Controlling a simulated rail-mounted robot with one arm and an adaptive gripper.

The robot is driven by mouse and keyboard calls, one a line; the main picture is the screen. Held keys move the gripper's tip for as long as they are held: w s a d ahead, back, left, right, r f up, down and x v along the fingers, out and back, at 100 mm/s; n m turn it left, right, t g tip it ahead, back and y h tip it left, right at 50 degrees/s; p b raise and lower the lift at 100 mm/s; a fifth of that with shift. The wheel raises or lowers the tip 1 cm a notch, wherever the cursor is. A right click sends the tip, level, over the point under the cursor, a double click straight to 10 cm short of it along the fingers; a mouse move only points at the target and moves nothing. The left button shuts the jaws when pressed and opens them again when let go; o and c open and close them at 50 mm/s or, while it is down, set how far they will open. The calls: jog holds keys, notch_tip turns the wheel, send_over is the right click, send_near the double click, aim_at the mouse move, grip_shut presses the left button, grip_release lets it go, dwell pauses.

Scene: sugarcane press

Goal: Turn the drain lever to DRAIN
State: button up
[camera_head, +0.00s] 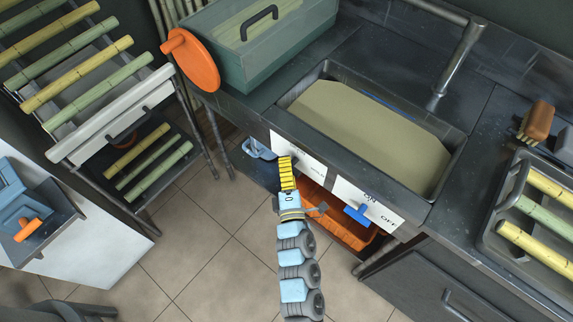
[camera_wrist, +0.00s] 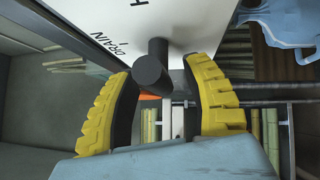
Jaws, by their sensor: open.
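The drain lever (camera_wrist: 153,68) is a dark grey round handle on a white panel (camera_wrist: 112,20), printed DRAIN, with part of another word at the top edge. In the head view the panel (camera_head: 308,163) is on the sink's front, and my gripper mostly hides the lever. My gripper (camera_head: 287,160) has yellow ridged fingers and reaches up to the panel. In the wrist view my gripper (camera_wrist: 163,80) is open, with one finger on each side of the handle. The left finger looks close to the handle; I cannot tell whether either touches it.
A blue lever (camera_head: 357,213) on an ON/OFF panel (camera_head: 384,213) is to the right. An orange bin (camera_head: 340,225) is below. A light blue jug-like object (camera_head: 259,148) is close on the left. The sink (camera_head: 453,160) holds tan liquid. The tiled floor (camera_head: 215,255) is clear.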

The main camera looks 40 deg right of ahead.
grip_shut()
jog(key=shift+s+f, duration=0.1)
jog(key=shift+f, duration=0.05)
